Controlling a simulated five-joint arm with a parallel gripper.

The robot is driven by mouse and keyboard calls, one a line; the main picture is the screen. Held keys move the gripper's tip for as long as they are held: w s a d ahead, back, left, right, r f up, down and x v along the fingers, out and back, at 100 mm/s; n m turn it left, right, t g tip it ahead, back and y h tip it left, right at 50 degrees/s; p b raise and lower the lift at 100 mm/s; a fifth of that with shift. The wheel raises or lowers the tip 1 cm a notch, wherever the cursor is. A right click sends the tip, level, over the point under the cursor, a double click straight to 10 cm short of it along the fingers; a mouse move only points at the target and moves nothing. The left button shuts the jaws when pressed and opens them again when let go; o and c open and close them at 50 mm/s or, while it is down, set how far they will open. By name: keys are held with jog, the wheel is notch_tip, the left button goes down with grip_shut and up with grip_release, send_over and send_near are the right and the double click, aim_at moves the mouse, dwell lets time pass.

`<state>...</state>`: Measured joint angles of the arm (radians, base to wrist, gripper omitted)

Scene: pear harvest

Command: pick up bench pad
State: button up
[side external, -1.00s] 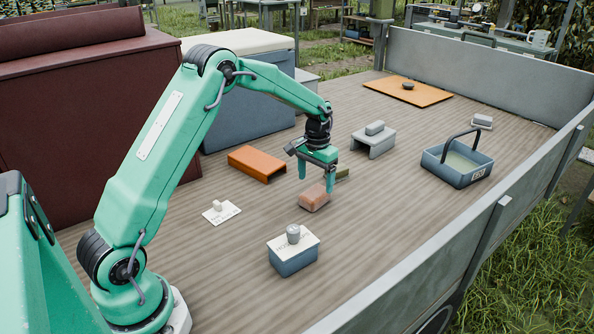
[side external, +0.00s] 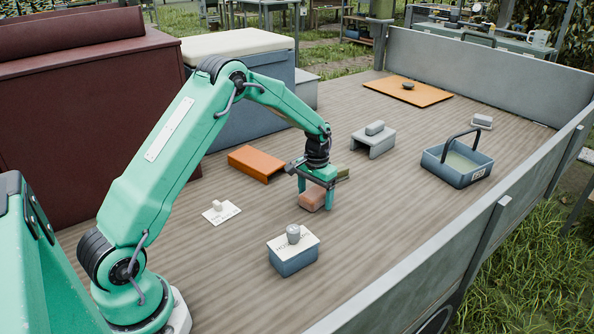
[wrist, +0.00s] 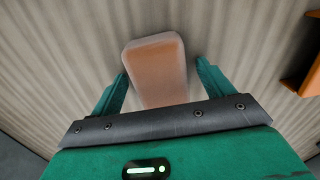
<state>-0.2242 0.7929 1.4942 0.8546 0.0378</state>
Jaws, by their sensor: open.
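The bench pad looks to be the pinkish-brown block (side external: 312,200) on the wooden deck, in the middle of the side view. In the wrist view the block (wrist: 157,75) lies between my two fingers, with a paler rounded edge at its far end. My gripper (side external: 316,196) is open, pointing down, with one finger on each side of the block. In the wrist view, gaps show between my gripper (wrist: 162,78) and both sides of the block. The block's near end is hidden by my gripper body.
An orange bench-shaped piece (side external: 256,164) stands close by at left. An olive item (side external: 343,174) lies just behind my gripper, partly hidden. A blue-grey box (side external: 293,260) stands in front. A grey stand (side external: 373,145) and a blue basket (side external: 436,165) are to the right.

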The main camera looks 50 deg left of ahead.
aim_at(316, 192)
dwell(0.3)
jog(key=c, duration=1.1)
jog(key=shift+o, duration=0.2)
jog(key=shift+r, duration=0.85)
notch_tip(316, 192, up, 2)
jog(key=shift+r, duration=0.15)
jog(key=s+d+r, duration=0.3)
jog(key=d+r, duration=0.4)
jog(key=d, duration=0.4)
jog(key=shift+s, duration=0.3)
